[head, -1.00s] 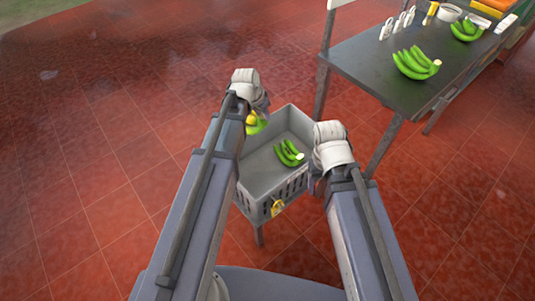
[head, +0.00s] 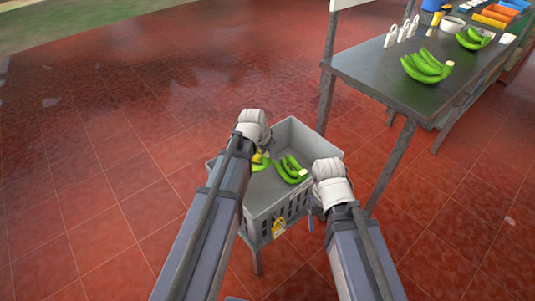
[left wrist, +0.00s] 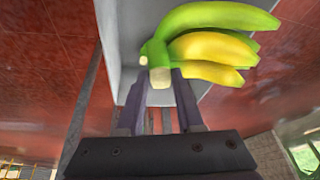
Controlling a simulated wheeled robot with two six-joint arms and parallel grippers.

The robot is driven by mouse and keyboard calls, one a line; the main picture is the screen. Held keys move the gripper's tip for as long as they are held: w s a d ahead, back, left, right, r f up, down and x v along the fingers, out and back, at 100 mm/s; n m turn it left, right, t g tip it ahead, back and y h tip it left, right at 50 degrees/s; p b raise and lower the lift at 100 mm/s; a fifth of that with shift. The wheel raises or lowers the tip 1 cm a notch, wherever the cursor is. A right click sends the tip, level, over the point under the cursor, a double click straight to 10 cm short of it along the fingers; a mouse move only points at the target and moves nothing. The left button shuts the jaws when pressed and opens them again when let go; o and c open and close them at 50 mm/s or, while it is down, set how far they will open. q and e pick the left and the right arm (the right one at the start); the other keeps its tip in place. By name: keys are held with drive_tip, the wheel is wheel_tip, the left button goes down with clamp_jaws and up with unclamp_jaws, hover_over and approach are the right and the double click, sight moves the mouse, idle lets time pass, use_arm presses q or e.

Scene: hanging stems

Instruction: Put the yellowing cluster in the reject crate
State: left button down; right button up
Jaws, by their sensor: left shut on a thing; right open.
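My left gripper (head: 259,150) is shut on the yellowing cluster (head: 262,164) at the left side of the grey crate (head: 256,212). The left wrist view shows the cluster (left wrist: 215,48), green on top with yellow fingers below, its pale cut stem between the jaws (left wrist: 160,78). In that view its tips reach past the crate's pale wall (left wrist: 128,22), over red floor. The head view hides most of it, so I cannot tell its height. My right gripper (head: 318,198) is open by the crate's right side; its jaws are mostly hidden.
A green cluster (head: 291,170) lies in the crate, which has a yellow tag (head: 279,228) on its front. A dark table (head: 385,75) at the right holds green clusters (head: 426,66), white tools (head: 402,33) and a bowl (head: 452,24). Red floor at left is clear.

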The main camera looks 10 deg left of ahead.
sight(266, 164)
use_arm(q)
wheel_tip(266, 164, down, 25)
drive_tip(key=b, duration=2.4)
drive_tip(key=shift+b, duration=0.4)
drive_tip(key=shift+f+b, duration=0.4)
drive_tip(key=shift+c, duration=2.3)
unclamp_jaws()
drive_tip(key=shift+r, duration=0.1)
drive_tip(key=s+r+p, duration=0.1)
drive_tip(key=r+p, duration=0.7)
drive_tip(key=s+r+p, duration=0.1)
drive_tip(key=r+p, duration=0.7)
drive_tip(key=s+a+r+p, duration=0.1)
drive_tip(key=r+p, duration=0.7)
drive_tip(key=shift+r, duration=0.15)
drive_tip(key=shift+d, duration=0.1)
